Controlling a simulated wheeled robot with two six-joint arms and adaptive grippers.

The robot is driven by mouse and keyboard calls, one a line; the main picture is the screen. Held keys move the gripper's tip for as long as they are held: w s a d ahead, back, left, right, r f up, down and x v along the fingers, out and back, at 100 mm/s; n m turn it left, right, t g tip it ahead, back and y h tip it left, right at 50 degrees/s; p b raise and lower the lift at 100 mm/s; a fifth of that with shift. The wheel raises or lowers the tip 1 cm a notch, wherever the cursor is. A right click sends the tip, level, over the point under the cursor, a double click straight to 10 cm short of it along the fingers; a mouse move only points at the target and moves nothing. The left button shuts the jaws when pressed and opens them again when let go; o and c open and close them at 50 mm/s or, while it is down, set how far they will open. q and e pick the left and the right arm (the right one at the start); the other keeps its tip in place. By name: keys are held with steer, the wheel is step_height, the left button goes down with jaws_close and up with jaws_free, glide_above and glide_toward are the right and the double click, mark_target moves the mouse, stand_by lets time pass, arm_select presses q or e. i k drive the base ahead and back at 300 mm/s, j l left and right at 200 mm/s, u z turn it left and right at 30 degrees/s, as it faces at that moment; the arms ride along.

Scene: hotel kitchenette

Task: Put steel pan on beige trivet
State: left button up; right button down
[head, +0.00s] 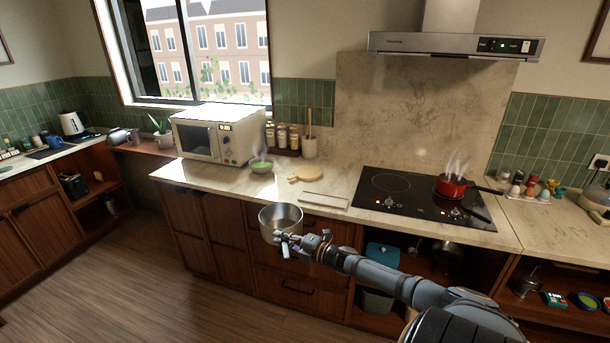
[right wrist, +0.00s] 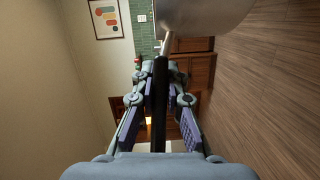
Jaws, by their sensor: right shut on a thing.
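The steel pan (head: 281,226) hangs in the air in front of the counter's front edge, upright, its open top showing an empty inside. My right gripper (head: 289,243) is shut on the pan's handle. In the right wrist view the dark handle (right wrist: 160,110) runs between the fingers, and the pan's steel body (right wrist: 203,15) shows at the top. A flat beige rectangle (head: 322,200), which looks like the beige trivet, lies bare on the counter near its front edge, to the right of and beyond the pan. My left gripper is out of view.
The black cooktop (head: 400,205) with a steaming red pot (head: 452,187) is right of the beige rectangle. Open shelves lie below.

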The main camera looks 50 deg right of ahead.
mark_target(306, 175)
steer(key=i+j+z, duration=0.2)
steer(key=i+j, duration=0.25)
steer(key=i+z, duration=0.1)
steer(key=z, duration=0.9)
